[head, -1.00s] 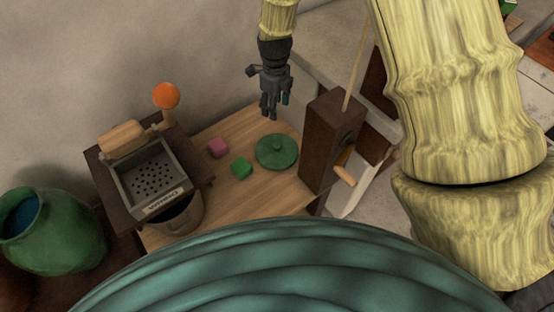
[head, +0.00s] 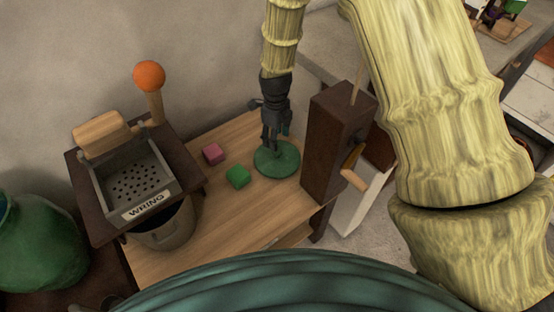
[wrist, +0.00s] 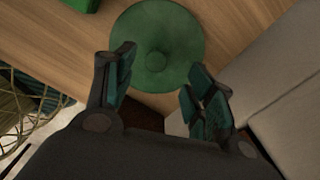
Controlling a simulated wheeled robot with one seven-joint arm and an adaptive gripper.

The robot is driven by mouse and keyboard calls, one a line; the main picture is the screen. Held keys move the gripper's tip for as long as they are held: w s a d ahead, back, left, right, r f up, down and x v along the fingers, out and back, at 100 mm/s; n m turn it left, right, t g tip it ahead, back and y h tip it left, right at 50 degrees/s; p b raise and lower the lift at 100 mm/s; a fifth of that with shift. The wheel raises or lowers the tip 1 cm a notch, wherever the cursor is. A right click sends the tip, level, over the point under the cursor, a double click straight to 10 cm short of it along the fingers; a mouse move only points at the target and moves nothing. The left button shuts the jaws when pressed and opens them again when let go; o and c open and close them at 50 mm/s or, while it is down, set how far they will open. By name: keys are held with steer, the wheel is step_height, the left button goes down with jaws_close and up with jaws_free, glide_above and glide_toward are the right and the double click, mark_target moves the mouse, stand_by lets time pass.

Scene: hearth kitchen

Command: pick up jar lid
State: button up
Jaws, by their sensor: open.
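The jar lid is a round green disc with a small raised knob, flat on the wooden table. It shows in the head view (head: 279,162) and in the wrist view (wrist: 157,45). My gripper (head: 272,148) reaches down over the lid in the head view and hides part of it, including the knob. In the wrist view my gripper (wrist: 158,70) is open and empty, its two fingers apart on either side of the lid's near part. The knob lies between and just beyond the fingertips. I cannot tell whether the fingers touch the lid.
A green cube (head: 238,176) and a pink cube (head: 213,154) lie left of the lid. A dark wooden box with a crank (head: 332,145) stands close on its right. A wringer (head: 136,182) over a bucket (head: 165,228) stands left. The table's front part (head: 220,240) is clear.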

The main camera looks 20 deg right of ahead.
mark_target(277, 156)
step_height(277, 156, down, 2)
steer(key=shift+f, duration=0.1)
steer(key=shift+s+d+f, duration=0.1)
steer(key=shift+s+f, duration=0.1)
steer(key=shift+f, duration=1.1)
steer(key=shift+s+f, duration=0.2)
steer(key=shift+f, duration=1.1)
steer(key=shift+c, duration=0.3)
jaws_close()
steer(key=shift+r, duration=0.1)
